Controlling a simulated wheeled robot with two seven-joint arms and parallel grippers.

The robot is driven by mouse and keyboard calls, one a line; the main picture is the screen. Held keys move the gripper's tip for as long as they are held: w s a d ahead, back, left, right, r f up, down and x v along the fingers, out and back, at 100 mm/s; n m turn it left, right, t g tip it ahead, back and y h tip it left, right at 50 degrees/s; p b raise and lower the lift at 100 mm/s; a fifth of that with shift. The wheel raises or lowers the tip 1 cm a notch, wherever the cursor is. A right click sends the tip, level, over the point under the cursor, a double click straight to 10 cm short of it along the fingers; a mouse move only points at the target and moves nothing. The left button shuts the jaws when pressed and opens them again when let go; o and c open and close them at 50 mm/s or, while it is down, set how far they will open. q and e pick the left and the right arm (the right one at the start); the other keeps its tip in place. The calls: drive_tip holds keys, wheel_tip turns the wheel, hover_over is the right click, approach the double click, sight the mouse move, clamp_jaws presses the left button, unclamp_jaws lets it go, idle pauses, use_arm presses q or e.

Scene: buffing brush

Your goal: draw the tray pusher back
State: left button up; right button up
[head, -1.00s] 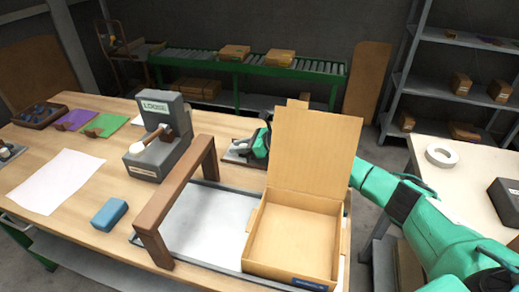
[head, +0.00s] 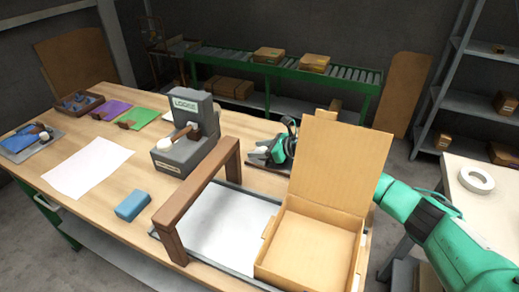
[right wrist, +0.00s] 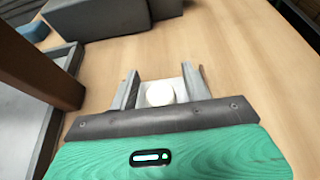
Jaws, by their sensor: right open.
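A brown arch-shaped bar (head: 199,205), which looks like the tray pusher, stands upright across the left part of a shallow grey-rimmed tray (head: 232,222). In the right wrist view the bar (right wrist: 38,62) is at the left edge, beside the tray's rim (right wrist: 62,75). My right gripper (head: 256,159) is low over the table behind the tray, left of the carton lid, apart from the bar. In the right wrist view it (right wrist: 164,76) is open, with a white round thing (right wrist: 160,93) showing between its fingers; I cannot tell what it is. My left gripper is out of view.
An open cardboard box (head: 310,247) with a raised lid fills the tray's right part. A grey stand (head: 190,140) with a lettered sign is behind the bar. A blue block (head: 132,205) and white sheet (head: 88,172) lie left; bare wood lies between.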

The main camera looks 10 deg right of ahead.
drive_tip(key=b+v, duration=0.1)
drive_tip(key=v, duration=1.1)
drive_tip(key=shift+s+d, duration=0.1)
drive_tip(key=shift+s+d+r, duration=0.25)
drive_tip(key=shift+s+d, duration=0.1)
drive_tip(key=shift+d, duration=0.2)
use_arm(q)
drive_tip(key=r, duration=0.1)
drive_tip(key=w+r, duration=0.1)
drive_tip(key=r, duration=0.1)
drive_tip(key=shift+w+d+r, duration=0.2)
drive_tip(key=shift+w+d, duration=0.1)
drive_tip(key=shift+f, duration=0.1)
